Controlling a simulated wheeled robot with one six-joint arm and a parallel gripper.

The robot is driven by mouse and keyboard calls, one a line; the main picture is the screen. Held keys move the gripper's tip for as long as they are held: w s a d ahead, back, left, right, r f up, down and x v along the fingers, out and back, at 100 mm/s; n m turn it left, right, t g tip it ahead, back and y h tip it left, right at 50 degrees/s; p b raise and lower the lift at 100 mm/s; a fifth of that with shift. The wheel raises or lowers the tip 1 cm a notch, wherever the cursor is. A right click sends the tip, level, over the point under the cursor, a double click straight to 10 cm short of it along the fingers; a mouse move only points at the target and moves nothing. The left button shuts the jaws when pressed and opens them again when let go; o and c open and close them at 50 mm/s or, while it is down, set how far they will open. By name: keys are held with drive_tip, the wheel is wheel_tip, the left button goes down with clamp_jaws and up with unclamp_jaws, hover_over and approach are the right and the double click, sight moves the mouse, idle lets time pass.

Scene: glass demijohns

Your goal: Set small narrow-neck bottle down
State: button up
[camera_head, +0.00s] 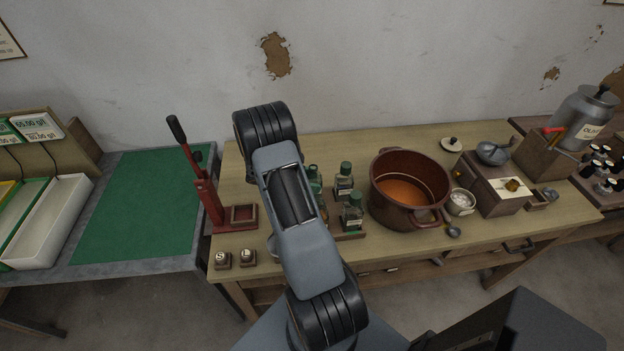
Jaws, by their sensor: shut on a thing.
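Several small dark glass bottles with green caps stand close together on the bench, just right of my arm. One bottle (343,184) is at the back, another (352,213) is in front of it, and a third (315,184) is partly covered by my arm. They stand at a low brown wooden tray (350,236). I cannot tell which, if any, is the small narrow-neck bottle. My gripper is hidden behind my own arm, which crosses the middle of the view, and so is anything it holds.
A red-brown pot (396,214) with orange liquid stands right of the bottles. A red lever press (207,200) stands left of my arm, with two small marked blocks (234,259) in front. The wooden bench (400,140) has bare room behind the pot.

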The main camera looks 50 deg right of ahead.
drive_tip(key=shift+f, duration=0.35)
drive_tip(key=o, duration=1.2)
drive_tip(key=shift+o, duration=0.2)
